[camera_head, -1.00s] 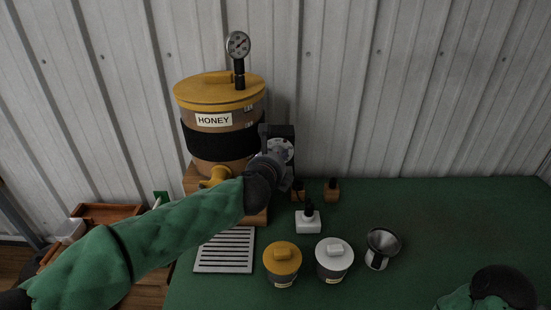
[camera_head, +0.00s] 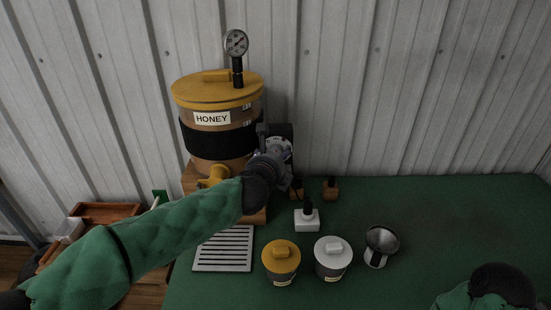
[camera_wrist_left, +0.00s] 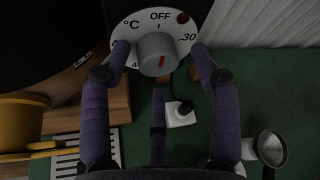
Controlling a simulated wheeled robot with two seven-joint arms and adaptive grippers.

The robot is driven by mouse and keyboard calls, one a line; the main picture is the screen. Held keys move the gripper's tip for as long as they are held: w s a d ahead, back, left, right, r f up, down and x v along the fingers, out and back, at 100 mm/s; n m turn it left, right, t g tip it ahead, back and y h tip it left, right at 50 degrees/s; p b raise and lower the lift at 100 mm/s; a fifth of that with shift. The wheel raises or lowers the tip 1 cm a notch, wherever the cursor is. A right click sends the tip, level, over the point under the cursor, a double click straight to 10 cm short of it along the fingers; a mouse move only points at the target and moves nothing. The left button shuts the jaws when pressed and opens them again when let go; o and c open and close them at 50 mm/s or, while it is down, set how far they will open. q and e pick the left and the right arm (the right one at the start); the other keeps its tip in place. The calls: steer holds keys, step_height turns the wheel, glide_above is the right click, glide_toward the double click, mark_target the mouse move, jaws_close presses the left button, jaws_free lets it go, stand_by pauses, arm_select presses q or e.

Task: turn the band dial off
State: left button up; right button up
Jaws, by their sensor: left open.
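The band dial is a grey round knob (camera_wrist_left: 157,50) with a red mark, on a white face (camera_wrist_left: 130,28) lettered °C, OFF and 30. OFF is at the top, and the red mark points down, away from it. In the head view the dial is on the right side of the honey tank's black band (camera_head: 212,142), mostly hidden by my gripper. My left gripper (camera_head: 284,146) is at the dial. In the left wrist view its fingers (camera_wrist_left: 160,52) are open, one each side of the knob, with gaps, and a third finger is below. My right gripper's fingers are not visible.
A red lamp (camera_wrist_left: 183,17) sits on the dial face. The honey tank (camera_head: 220,105) has a yellow tap (camera_head: 213,176) and a gauge (camera_head: 236,43). A slatted tray (camera_head: 224,249), yellow-lidded pot (camera_head: 281,258), white-lidded pot (camera_head: 333,258) and metal cup (camera_head: 381,246) stand in front.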

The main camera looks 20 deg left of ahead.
arm_select(q)
steer(key=v, duration=1.2)
